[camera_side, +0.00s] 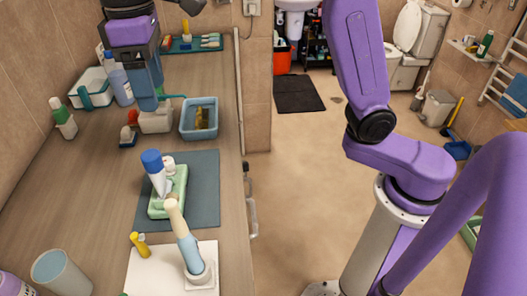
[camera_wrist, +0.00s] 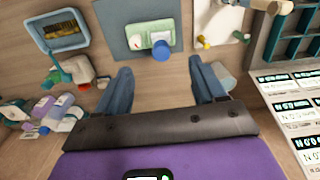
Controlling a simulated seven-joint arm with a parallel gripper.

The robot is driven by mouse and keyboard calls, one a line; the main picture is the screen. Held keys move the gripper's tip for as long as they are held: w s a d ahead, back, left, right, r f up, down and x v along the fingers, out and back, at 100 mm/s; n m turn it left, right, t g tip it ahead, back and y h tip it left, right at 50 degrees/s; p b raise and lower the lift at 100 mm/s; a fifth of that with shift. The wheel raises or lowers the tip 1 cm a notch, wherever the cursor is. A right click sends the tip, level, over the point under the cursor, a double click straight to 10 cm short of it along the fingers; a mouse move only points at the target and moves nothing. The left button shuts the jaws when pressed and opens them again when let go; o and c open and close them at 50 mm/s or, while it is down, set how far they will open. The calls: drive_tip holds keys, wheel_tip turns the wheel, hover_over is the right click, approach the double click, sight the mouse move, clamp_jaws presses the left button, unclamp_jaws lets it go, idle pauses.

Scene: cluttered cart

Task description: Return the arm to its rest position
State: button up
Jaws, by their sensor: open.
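My gripper (camera_side: 150,88) is raised above the far part of the wooden counter (camera_side: 110,195), pointing down, near the upper left of the side view. In the wrist view my gripper (camera_wrist: 162,90) shows two blue-grey fingers spread wide with nothing between them. Below the fingers in the side view is a white container (camera_side: 157,121); the exact height above it is hard to tell. My purple arm stands at the right.
A green tray (camera_side: 158,207) with a blue-capped bottle (camera_side: 154,165) sits on a grey mat (camera_side: 206,185). A blue-grey basin (camera_side: 186,130) stands behind it. Bottles (camera_side: 121,86) crowd the left wall.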

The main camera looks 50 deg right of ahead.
drive_tip(key=s+d+f+n, duration=0.1)
drive_tip(key=s+d+f, duration=0.6)
drive_tip(key=s+d, duration=0.4)
drive_tip(key=s+d+f+n, duration=0.2)
drive_tip(key=s+d+f, duration=0.6)
drive_tip(key=s+d, duration=0.4)
drive_tip(key=shift+s+f, duration=0.15)
drive_tip(key=shift+s, duration=0.35)
